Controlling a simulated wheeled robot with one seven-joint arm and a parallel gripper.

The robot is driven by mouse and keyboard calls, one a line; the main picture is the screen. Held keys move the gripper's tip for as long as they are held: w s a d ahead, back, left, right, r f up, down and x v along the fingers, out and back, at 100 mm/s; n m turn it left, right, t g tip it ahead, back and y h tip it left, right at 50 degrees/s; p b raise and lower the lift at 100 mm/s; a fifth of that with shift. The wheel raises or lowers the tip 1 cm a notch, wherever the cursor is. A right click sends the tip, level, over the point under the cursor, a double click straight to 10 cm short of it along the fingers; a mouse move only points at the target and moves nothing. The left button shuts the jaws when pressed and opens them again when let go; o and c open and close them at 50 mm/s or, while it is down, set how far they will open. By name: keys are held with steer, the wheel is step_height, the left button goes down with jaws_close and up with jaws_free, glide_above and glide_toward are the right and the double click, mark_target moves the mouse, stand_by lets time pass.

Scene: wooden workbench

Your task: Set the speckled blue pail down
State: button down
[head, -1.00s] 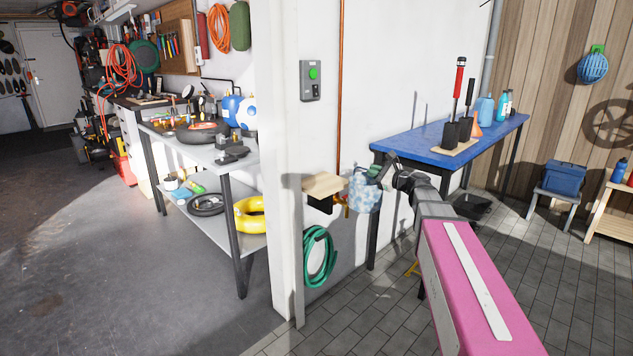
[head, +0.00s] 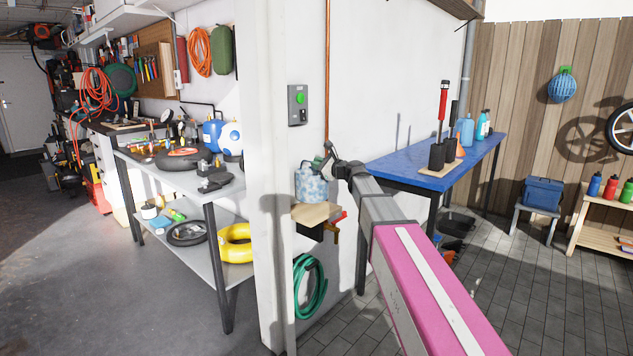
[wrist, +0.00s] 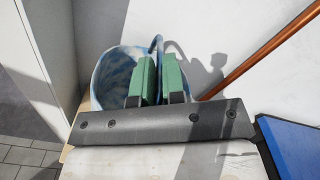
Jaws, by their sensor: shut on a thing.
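The speckled blue pail (head: 312,183) is upright at the small wooden wall shelf (head: 318,214), in the middle of the head view. Its base looks level with the shelf top; I cannot tell whether it touches. My gripper (head: 324,160) is above the pail, shut on its handle. In the wrist view the green finger pads (wrist: 157,80) pinch the blue handle (wrist: 157,45). The pail's open rim (wrist: 112,55) shows behind them, and the pale shelf edge (wrist: 84,103) shows beside it. The pail's lower part is hidden there.
A copper pipe (head: 327,80) runs up the wall behind.

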steer(key=shift+f, duration=2.35)
steer(key=c, duration=1.2)
jaws_free()
steer(key=shift+f, duration=0.1)
steer(key=shift+s+d, duration=0.15)
steer(key=shift+d, duration=0.05)
steer(key=v, duration=1.1)
steer(key=shift+s+d, duration=0.2)
steer(key=shift+s, duration=0.05)
